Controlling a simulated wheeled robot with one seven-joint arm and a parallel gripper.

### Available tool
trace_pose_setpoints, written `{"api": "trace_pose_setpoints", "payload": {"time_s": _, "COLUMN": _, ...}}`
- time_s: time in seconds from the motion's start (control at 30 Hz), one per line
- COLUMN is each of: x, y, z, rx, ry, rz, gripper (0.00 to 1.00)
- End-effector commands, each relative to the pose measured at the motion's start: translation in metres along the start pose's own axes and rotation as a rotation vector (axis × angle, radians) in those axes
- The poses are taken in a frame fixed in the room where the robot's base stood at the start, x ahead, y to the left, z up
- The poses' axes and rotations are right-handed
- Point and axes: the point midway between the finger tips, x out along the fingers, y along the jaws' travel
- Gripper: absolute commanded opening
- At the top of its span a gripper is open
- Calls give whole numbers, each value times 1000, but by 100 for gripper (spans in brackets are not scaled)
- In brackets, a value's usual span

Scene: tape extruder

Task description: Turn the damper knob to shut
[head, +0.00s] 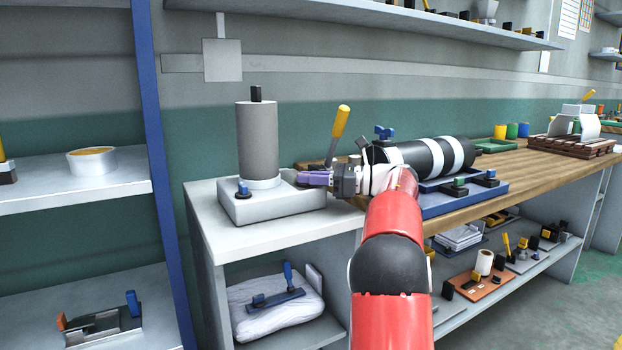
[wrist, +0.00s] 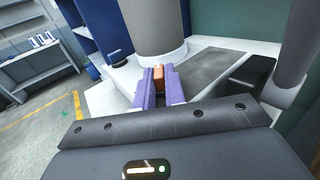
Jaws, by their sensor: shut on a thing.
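My gripper (wrist: 158,88) has purple fingers and is shut on a small orange-brown knob (wrist: 158,77) that sits on the white base close to the foot of a grey cylinder. No label shows, but this looks like the damper knob. In the head view my gripper (head: 308,178) reaches in from the right, at the right side of the extruder's white base (head: 262,207). The fingers hide the knob there. The grey upright cylinder (head: 257,140) stands on this base with a black piece on top. How far the knob is turned cannot be told.
A small blue knob (head: 243,187) stands on the base's front left. A yellow-handled lever (head: 340,122) rises behind my gripper. The white bench (head: 205,218) is clear left of the base.

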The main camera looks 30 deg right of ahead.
Motion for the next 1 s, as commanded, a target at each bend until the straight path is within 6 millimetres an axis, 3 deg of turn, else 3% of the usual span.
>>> {"api": "trace_pose_setpoints", "payload": {"time_s": 0.03, "x": 1, "y": 0, "z": 1, "rx": -1, "ry": -3, "rz": 0, "gripper": 0}}
{"api": "trace_pose_setpoints", "payload": {"time_s": 0.07, "x": 1, "y": 0, "z": 1, "rx": -1, "ry": -3, "rz": 0, "gripper": 14}}
{"api": "trace_pose_setpoints", "payload": {"time_s": 0.2, "x": 1, "y": 0, "z": 1, "rx": -1, "ry": -2, "rz": 0, "gripper": 33}}
{"api": "trace_pose_setpoints", "payload": {"time_s": 0.7, "x": 1, "y": 1, "z": 0, "rx": 0, "ry": -2, "rz": -15, "gripper": 34}}
{"api": "trace_pose_setpoints", "payload": {"time_s": 1.0, "x": 2, "y": 6, "z": 2, "rx": 1, "ry": -3, "rz": -216, "gripper": 34}}
